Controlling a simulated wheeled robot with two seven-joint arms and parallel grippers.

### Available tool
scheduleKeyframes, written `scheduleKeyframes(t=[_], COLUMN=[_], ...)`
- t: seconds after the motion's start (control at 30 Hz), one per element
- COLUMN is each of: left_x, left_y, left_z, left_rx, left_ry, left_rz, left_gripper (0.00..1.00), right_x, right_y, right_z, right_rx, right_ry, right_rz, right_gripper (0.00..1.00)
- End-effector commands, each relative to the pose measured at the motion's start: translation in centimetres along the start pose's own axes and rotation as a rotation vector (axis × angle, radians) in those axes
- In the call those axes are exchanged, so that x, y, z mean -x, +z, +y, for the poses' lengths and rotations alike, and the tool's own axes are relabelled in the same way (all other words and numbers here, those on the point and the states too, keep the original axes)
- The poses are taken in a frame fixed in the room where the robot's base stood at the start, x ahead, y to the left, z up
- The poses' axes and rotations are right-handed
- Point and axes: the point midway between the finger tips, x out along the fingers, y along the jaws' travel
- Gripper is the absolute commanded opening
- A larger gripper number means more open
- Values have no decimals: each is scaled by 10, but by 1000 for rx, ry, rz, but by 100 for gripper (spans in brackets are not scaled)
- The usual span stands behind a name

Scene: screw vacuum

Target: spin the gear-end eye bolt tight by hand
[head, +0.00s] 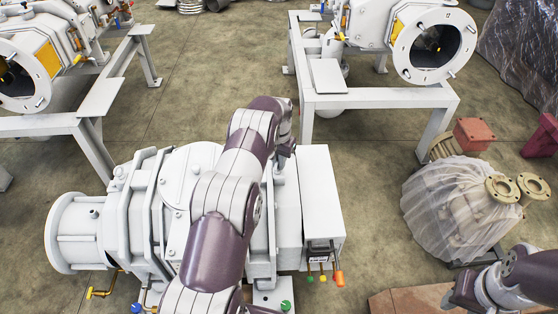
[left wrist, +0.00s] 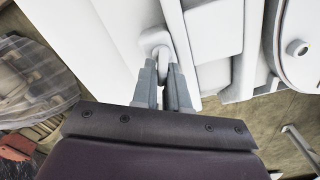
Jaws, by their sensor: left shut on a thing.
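The gear-end eye bolt (left wrist: 161,50) is a pale ring on the white machine, at the top centre of the left wrist view. My left gripper (left wrist: 163,66) has its two grey fingers closed on the ring, one on each side. The bolt's shank and its seat are not clearly visible. In the head view the white screw vacuum machine (head: 82,232) lies across the lower left. My left arm reaches over its gear end, and its wrist hides the bolt and the fingers. Part of my right arm shows at the lower right; its fingers are not visible.
A white box housing (head: 320,190) stands at the machine's right end, with coloured fittings (head: 323,277) below it. A plastic-wrapped load with flanges (head: 455,208) stands at the right. Similar machines on white frames (head: 380,97) stand behind. The concrete floor between them is clear.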

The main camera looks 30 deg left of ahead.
Motion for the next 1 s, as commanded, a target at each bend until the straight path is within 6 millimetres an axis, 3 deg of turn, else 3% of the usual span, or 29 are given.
scheduleKeyframes(t=[0.13,0.17,0.2,0.57,0.67,0.8,1.0], left_x=[3,3,3,9,30,77,120], left_y=[-2,-2,-2,-1,-1,-1,-1], left_z=[-1,-1,-1,0,0,0,0], left_rx=[0,0,0,0,0,0,0], left_ry=[-2,-2,-2,-1,-1,-1,-1], left_rz=[7,7,7,4,4,3,3], left_gripper=[0,20,33,35,35,35,35], right_x=[0,0,0,4,13,47,82], right_y=[0,0,0,0,-2,-6,-10], right_z=[0,0,0,0,0,0,0], right_rx=[0,0,0,0,0,0,0], right_ry=[0,0,0,0,0,0,0], right_rz=[0,0,0,0,0,0,1], right_gripper=[43,43,43,43,43,43,43])
